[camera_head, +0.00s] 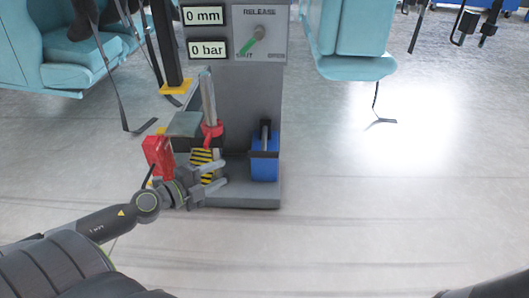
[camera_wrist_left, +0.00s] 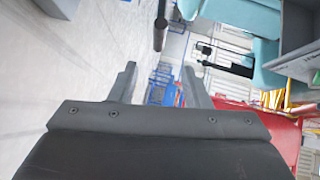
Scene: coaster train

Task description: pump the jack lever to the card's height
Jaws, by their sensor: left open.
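The jack stand (camera_head: 235,100) is a grey column on a grey base. Its displays read 0 mm (camera_head: 203,16) and 0 bar (camera_head: 207,49). A grey upright bar (camera_head: 208,95), which looks like the lever, rises from a red collar (camera_head: 211,130) on the stand's left. My left gripper (camera_head: 222,174) is open and empty, low in front of the stand base beside a yellow-black striped part (camera_head: 201,163). In the left wrist view its two fingers (camera_wrist_left: 160,82) are spread with nothing between them. I cannot make out a height card. My right gripper is out of view.
A red block (camera_head: 158,155) sits left of the stand, close to my left wrist. A blue box (camera_head: 264,158) stands on the base at right. A release knob with a green pointer (camera_head: 257,35) is on the panel. Teal seats (camera_head: 350,35) hang behind. The floor at right is clear.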

